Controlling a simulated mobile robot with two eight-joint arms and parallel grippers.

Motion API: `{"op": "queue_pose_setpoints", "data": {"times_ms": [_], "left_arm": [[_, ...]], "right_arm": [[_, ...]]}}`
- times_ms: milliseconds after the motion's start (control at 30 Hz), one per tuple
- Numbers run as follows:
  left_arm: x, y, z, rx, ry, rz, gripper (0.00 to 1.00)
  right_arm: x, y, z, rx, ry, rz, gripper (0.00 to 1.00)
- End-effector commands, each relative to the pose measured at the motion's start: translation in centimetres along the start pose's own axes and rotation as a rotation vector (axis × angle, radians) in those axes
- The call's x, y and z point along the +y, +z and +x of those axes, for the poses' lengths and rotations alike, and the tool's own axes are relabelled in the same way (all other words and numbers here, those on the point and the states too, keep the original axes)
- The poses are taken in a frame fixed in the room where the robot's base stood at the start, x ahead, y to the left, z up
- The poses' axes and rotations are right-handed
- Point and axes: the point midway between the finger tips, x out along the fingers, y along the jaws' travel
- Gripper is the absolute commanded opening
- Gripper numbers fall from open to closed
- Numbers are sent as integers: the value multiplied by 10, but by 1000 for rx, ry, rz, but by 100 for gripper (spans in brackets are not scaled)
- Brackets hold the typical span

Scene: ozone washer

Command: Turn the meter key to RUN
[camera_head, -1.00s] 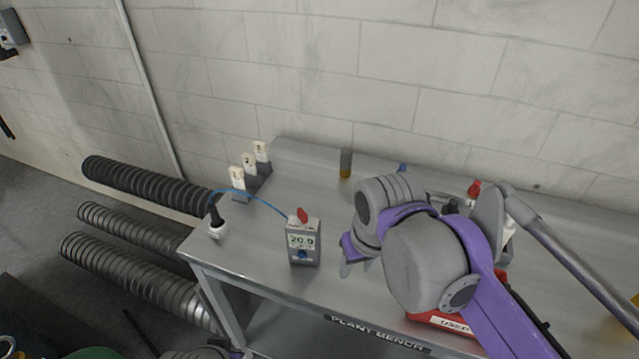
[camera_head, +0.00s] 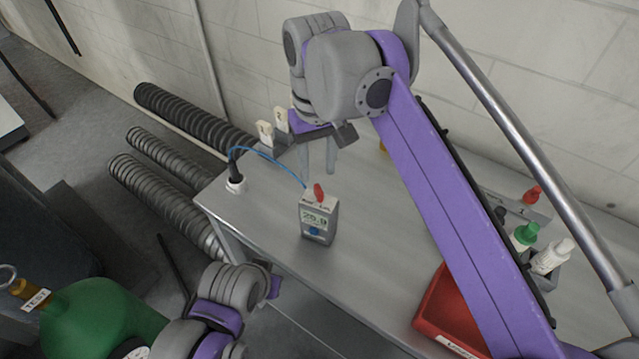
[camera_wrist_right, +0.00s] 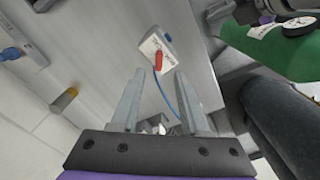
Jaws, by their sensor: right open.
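The meter (camera_head: 319,218) is a small grey box standing upright on the bench, with a lit numeric display, a blue knob and a red key (camera_head: 319,193) on top. A blue tube runs from it to a black-and-white probe (camera_head: 235,178). My right gripper (camera_head: 318,168) is open and empty, pointing down above and just behind the meter. In the right wrist view the red key (camera_wrist_right: 158,62) and the meter's top (camera_wrist_right: 157,50) lie beyond the open fingers (camera_wrist_right: 158,105), apart from them. My left arm shows at the lower left of the head view; its fingers are hidden.
The grey bench (camera_head: 375,255) holds a red bin (camera_head: 447,315) and a rack with a green-capped bottle (camera_head: 524,236) and a white bottle (camera_head: 552,256) at right. A green cylinder (camera_head: 100,318) stands at lower left. Ribbed hoses (camera_head: 165,190) lie left of the bench.

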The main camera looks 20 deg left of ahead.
Motion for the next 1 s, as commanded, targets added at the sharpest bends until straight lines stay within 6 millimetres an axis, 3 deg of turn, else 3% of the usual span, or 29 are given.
{"op": "queue_pose_setpoints", "data": {"times_ms": [100,300,700,933,1000], "left_arm": [[0,3,4,-2,0,0,0],[0,5,6,-4,0,0,0],[0,5,6,-4,0,0,0],[0,5,6,-4,0,0,0],[0,5,6,-4,0,0,0]], "right_arm": [[0,0,24,0,0,1,45],[0,0,48,1,0,0,45],[0,0,55,1,0,1,45],[0,0,55,1,0,1,4],[0,0,55,1,0,1,0]]}}
